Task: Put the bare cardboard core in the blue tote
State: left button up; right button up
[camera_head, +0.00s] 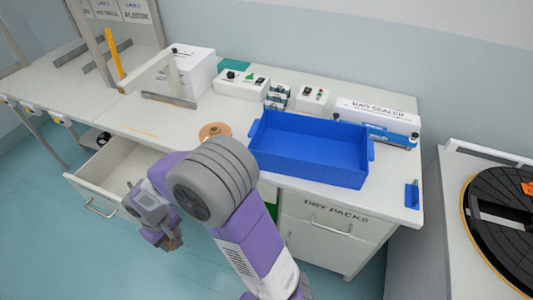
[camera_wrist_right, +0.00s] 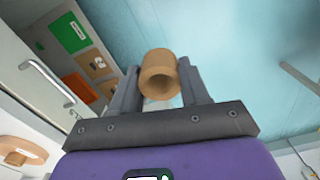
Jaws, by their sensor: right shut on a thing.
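The bare cardboard core (camera_wrist_right: 160,75) is a short brown tube with an open end, held between the two grey fingers of my right gripper (camera_wrist_right: 160,88) in the right wrist view. In the head view my right gripper (camera_head: 168,241) hangs low in front of the table, beside the open drawer, and the core cannot be made out there. The blue tote (camera_head: 305,172) stands on the table to the right of and beyond my right gripper; its visible inside is empty. My left gripper is in neither view.
A tan disc-shaped thing (camera_head: 214,131) lies on the table left of the tote. An open drawer (camera_head: 92,182) juts out at the left. Control boxes (camera_head: 242,84) and a bag sealer (camera_head: 375,110) stand behind the tote. A black turntable (camera_head: 500,215) is at the right.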

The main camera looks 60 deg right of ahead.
aim_at(315, 157)
jog(key=z, duration=1.85)
